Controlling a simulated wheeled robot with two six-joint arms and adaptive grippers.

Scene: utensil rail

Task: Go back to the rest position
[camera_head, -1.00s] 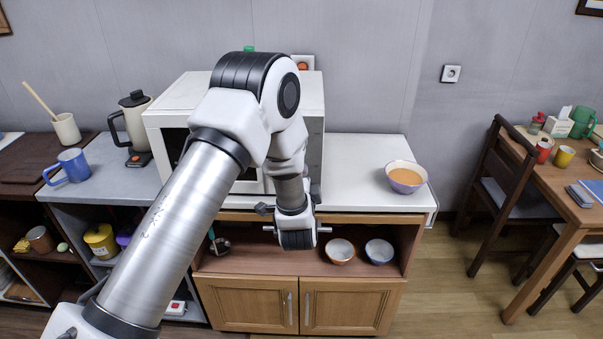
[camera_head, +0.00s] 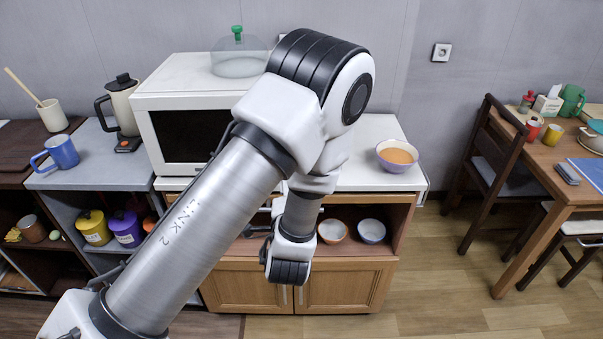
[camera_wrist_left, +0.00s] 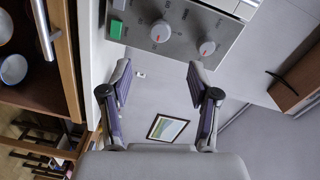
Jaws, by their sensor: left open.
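My left arm crosses the middle of the head view, and its gripper is mostly hidden behind its own wrist there. In the left wrist view my left gripper (camera_wrist_left: 160,82) is open, with nothing between its fingers. Past the fingers, the grey control panel (camera_wrist_left: 178,28) with two knobs and a green button shows at the top, apart from them. The white microwave (camera_head: 160,97) stands on the counter behind my arm, and its right front is hidden. My right gripper is not in view.
A bowl with orange contents (camera_head: 396,161) sits on the white counter right of my arm. A clear dome (camera_head: 238,64) is on the microwave. Floor at right is open before the chair (camera_head: 483,172).

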